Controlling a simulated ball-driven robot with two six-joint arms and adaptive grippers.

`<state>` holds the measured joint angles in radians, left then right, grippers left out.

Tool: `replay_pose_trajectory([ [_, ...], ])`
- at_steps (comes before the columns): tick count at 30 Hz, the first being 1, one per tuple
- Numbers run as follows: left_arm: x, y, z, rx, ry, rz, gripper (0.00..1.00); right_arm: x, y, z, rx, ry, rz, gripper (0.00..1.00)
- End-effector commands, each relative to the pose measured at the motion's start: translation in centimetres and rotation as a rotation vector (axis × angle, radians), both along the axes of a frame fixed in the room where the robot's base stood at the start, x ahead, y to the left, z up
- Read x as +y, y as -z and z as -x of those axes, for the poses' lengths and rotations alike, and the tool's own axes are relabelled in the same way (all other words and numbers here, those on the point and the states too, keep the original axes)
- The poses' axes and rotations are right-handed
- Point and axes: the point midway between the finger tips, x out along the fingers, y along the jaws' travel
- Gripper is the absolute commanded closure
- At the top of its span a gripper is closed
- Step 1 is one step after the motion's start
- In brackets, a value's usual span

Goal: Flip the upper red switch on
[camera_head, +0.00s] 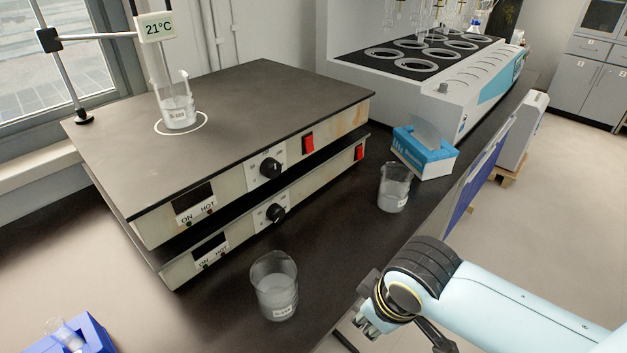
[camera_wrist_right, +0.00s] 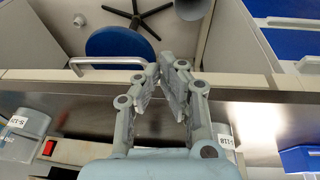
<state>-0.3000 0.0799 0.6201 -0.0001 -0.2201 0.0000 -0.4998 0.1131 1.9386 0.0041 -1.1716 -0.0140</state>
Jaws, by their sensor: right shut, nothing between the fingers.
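Two hot plates are stacked on the dark bench. The upper red switch (camera_head: 308,143) is on the front of the upper hot plate (camera_head: 236,120), right of its knob. The lower red switch (camera_head: 360,152) is on the lower unit, further right. The switches' rocker positions are too small to tell. My right gripper (camera_head: 368,318) is at the bench's front edge, well apart from both switches, shut and empty. Its fingers (camera_wrist_right: 167,72) meet in the right wrist view, where one red switch (camera_wrist_right: 48,148) shows at lower left; I cannot tell which. My left gripper is out of view.
One beaker (camera_head: 275,287) stands before the hot plates, another (camera_head: 393,188) near a blue tissue box (camera_head: 423,153). A white water bath (camera_head: 440,95) is behind. Bare bench lies between the beakers.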

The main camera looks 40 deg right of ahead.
Motion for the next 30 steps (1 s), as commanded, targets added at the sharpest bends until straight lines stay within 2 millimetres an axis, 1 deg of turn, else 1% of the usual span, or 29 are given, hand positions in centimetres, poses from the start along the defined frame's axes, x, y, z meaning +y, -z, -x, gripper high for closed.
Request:
replay_pose_trajectory([
  [1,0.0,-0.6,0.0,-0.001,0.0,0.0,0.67,0.1,-2.1,-0.2,-0.011,-0.004,0.0,1.0],
  [2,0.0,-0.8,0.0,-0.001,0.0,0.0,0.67,0.2,-3.1,-0.3,-0.016,-0.007,0.001,1.0],
  [3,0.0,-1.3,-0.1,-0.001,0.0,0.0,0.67,0.1,-4.7,-0.7,-0.036,-0.035,0.008,1.0],
  [4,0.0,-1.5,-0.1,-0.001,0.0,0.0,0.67,-0.2,-5.3,-1.3,-0.068,-0.088,0.02,1.0],
  [6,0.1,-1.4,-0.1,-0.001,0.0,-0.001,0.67,-0.7,-4.7,-2.4,-0.124,-0.181,0.043,1.0],
  [10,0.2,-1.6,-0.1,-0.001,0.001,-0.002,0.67,-1.6,-4.6,-4.4,-0.235,-0.343,0.099,1.0],
  [16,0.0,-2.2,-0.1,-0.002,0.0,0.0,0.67,-3.9,-5.5,-7.4,-0.439,-0.616,0.247,1.0],
  [20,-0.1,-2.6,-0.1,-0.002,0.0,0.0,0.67,-6.1,-7.1,-9.2,-0.59,-0.796,0.403,1.0],
  [24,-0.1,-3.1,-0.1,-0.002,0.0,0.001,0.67,-8.8,-9.6,-10.5,-0.741,-0.952,0.613,1.0],
  [30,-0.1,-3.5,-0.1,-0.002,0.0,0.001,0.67,-12.2,-13.4,-11.3,-0.884,-1.085,0.907,1.0],
])
